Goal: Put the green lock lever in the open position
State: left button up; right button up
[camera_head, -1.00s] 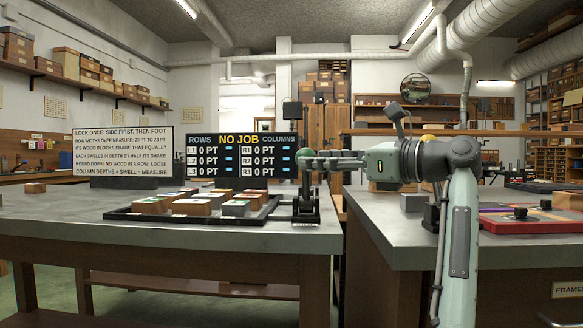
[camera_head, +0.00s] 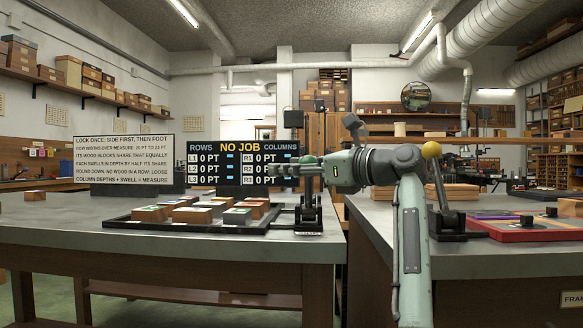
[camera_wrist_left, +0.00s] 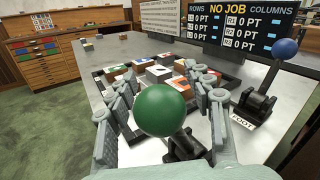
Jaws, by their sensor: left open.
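The green lock lever shows in the head view as a green ball (camera_head: 310,161) above a black base (camera_head: 308,214) at the right end of the left table. My left gripper (camera_head: 285,169) reaches in at the ball's height, fingers pointing left. In the left wrist view the green ball (camera_wrist_left: 161,110) sits between the two open fingers of my left gripper (camera_wrist_left: 165,100), with a gap visible on each side. Its short black stem and base (camera_wrist_left: 184,146) show just below the ball. My right gripper is in neither view.
A blue-balled lever (camera_wrist_left: 285,48) stands beside a label reading FOOT. A black-rimmed tray (camera_head: 135,222) holds several blocks. A display (camera_head: 240,161) reads NO JOB, beside a white instruction sign (camera_head: 124,159). A yellow-balled lever (camera_head: 431,150) stands on the right table.

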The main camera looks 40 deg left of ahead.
pick_arm(q)
grip_shut()
dwell(0.3)
